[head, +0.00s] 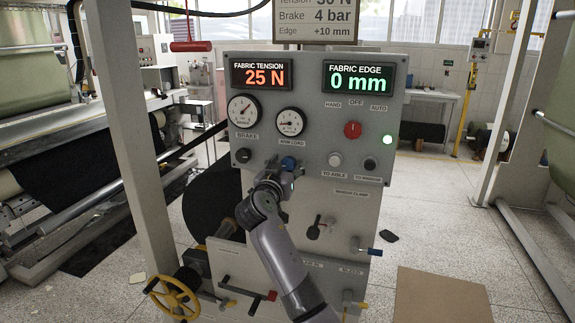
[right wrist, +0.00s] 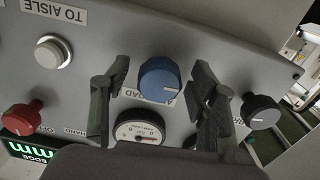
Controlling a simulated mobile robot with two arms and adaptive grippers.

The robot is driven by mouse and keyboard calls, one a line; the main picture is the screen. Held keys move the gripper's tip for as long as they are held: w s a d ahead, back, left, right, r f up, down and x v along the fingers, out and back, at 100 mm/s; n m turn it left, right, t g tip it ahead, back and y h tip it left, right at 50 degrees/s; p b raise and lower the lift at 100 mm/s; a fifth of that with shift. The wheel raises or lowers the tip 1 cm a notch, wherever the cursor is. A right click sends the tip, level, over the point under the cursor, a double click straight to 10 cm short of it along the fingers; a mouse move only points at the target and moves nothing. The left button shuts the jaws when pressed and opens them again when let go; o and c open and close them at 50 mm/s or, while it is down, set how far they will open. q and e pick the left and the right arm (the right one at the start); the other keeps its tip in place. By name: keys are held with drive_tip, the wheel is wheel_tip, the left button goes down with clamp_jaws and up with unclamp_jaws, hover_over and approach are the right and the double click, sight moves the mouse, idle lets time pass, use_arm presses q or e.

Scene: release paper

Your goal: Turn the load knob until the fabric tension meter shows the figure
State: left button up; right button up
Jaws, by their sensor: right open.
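The blue load knob (head: 289,163) sits on the grey panel below the arm load gauge (head: 290,122). In the right wrist view the blue knob (right wrist: 158,77) lies between the two spread fingers, with a gap on each side. My right gripper (head: 284,175) is open at the knob and partly covers the panel below it. The fabric tension meter (head: 261,75) reads 25 N in orange. My left gripper is not in view.
A sign (head: 315,22) above the panel is cut off at the top; its tension figure is partly hidden. The black brake knob (head: 243,155), white button (head: 335,160) and red selector (head: 352,130) are nearby. The fabric edge display (head: 357,77) reads 0 mm.

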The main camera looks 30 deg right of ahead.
drive_tip(key=c, duration=1.2)
drive_tip(key=b, duration=0.2)
drive_tip(key=m+b, duration=0.1)
drive_tip(key=b, duration=0.2)
drive_tip(key=shift+f+m, duration=0.3)
drive_tip(key=shift+r+b, duration=0.1)
drive_tip(key=shift+b, duration=0.2)
drive_tip(key=shift+r, duration=0.15)
drive_tip(key=o, duration=1.2)
